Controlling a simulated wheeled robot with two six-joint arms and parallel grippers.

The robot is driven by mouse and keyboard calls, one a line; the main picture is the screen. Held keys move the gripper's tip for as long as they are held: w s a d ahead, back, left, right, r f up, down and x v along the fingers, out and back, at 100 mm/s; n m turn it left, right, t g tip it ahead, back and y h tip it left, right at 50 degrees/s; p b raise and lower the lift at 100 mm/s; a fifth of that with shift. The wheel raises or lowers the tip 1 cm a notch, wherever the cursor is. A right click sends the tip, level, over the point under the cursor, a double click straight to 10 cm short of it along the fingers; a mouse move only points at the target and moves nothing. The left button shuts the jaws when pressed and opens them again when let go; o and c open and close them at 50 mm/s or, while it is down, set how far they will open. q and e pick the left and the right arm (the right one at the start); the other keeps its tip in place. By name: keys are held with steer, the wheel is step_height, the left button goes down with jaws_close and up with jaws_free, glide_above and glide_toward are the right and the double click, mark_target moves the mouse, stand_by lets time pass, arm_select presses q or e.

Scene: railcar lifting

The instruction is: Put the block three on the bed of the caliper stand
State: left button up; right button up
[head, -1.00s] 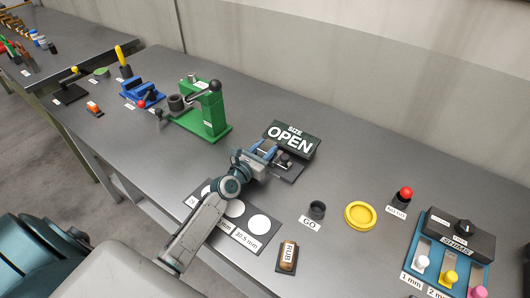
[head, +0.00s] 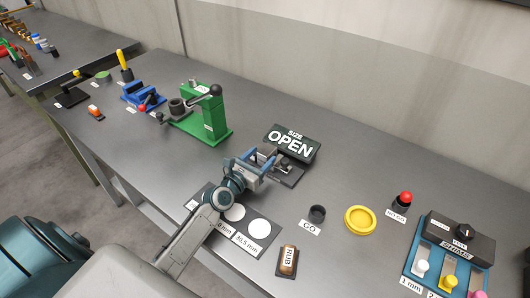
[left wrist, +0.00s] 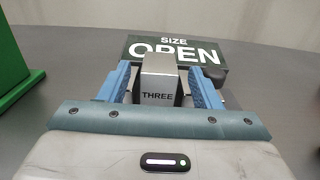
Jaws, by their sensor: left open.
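Block three, a grey metal block marked THREE (left wrist: 158,80), stands upright between the blue fingers of my left gripper in the left wrist view. My left gripper (head: 264,158) is open, with one finger on each side of the block. The caliper stand (head: 287,177) is a dark base with a black display (head: 291,142) reading SIZE OPEN. The block appears at the stand's bed, in front of the display; its underside is hidden, so I cannot tell exactly how it rests. My right gripper is not in view.
Left of the stand is a green press (head: 206,123), with a blue vise (head: 141,95) beyond. Nearer are a mat with white discs (head: 258,229) and a RUB block (head: 287,261). A GO cup (head: 317,213), yellow dish (head: 360,220) and SHIMS box (head: 455,236) lie right.

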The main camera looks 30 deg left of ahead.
arm_select(q)
steer(key=s, duration=0.3)
steer(key=s+a, duration=0.1)
steer(key=s, duration=0.5)
steer(key=shift+a, duration=0.15)
